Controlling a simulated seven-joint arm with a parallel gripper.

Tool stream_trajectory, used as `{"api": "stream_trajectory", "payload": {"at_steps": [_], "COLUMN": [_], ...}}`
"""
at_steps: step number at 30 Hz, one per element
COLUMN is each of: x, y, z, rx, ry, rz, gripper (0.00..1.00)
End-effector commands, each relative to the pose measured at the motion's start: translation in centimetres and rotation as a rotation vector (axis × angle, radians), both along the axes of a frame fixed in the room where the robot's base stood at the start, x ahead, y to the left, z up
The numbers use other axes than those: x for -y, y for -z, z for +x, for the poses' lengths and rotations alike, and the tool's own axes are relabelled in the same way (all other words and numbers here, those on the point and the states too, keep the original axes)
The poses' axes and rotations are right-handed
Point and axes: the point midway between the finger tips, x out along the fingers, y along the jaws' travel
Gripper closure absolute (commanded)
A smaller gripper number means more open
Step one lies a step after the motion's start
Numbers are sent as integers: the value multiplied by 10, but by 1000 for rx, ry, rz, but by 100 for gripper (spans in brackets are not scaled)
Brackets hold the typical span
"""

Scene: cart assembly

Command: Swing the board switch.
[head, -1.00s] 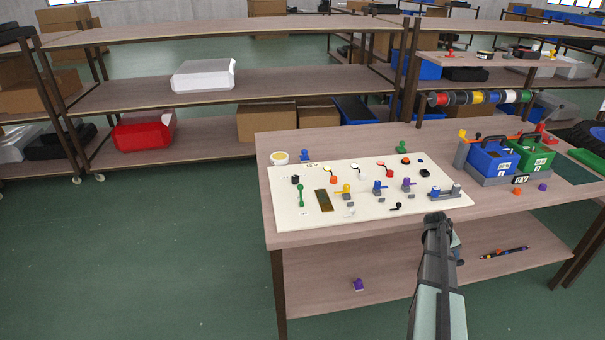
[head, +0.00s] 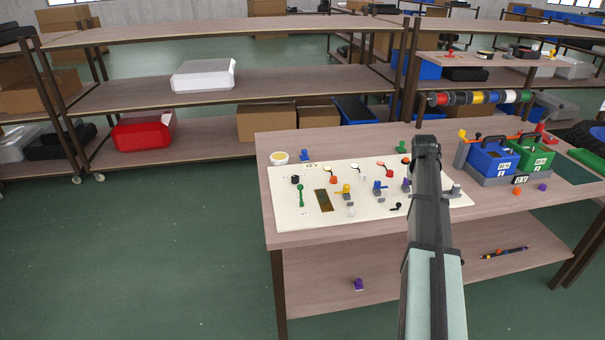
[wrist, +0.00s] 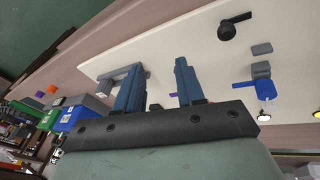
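The white board (head: 285,213) lies on the table and carries several small levers and fittings. I cannot tell for sure which fitting is the switch. A small black lever (head: 397,206) sits near its front edge; it also shows in the wrist view (wrist: 228,30). A green lever (head: 301,195), a yellow one (head: 346,189) and a blue one (head: 378,188) stand further left. My gripper (wrist: 156,78) is over the board's right part, its two blue fingers apart with nothing between them. A grey bracket (wrist: 112,72) shows beside the left finger. In the head view my arm hides the fingers.
Shelves stand behind. My arm covers part of the board's right side.

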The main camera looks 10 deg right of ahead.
Motion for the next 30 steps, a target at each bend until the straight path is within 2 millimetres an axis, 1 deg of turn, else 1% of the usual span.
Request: {"api": "stream_trajectory", "payload": {"at_steps": [1,2,3,5,6,8,9,11,12,13,14,15,17,18,21,24,27,30], "x": [-27,-42,-61,-91,-111,-140,-160,-191,-211,-226,-242,-261,-290,-308,-346,-374,-390,-397], "y": [-4,-6,-9,-13,-17,-21,-25,-29,-32,-34,-36,-40,-44,-47,-53,-57,-60,-60], "z": [12,18,26,37,44,53,58,65,69,72,74,77,79,81,82,82,82,82], "rx": [17,27,41,60,72,91,104,122,133,141,150,160,175,184,203,216,223,225], "ry": [-29,-43,-61,-89,-107,-133,-152,-180,-197,-211,-224,-242,-267,-282,-316,-339,-352,-358], "rz": [7,12,18,29,38,49,58,73,82,89,98,107,122,134,155,173,184,189], "gripper": [62,62,62,62,62,62,62,62,62,62,62,62,62,62,62,62,62,62]}}
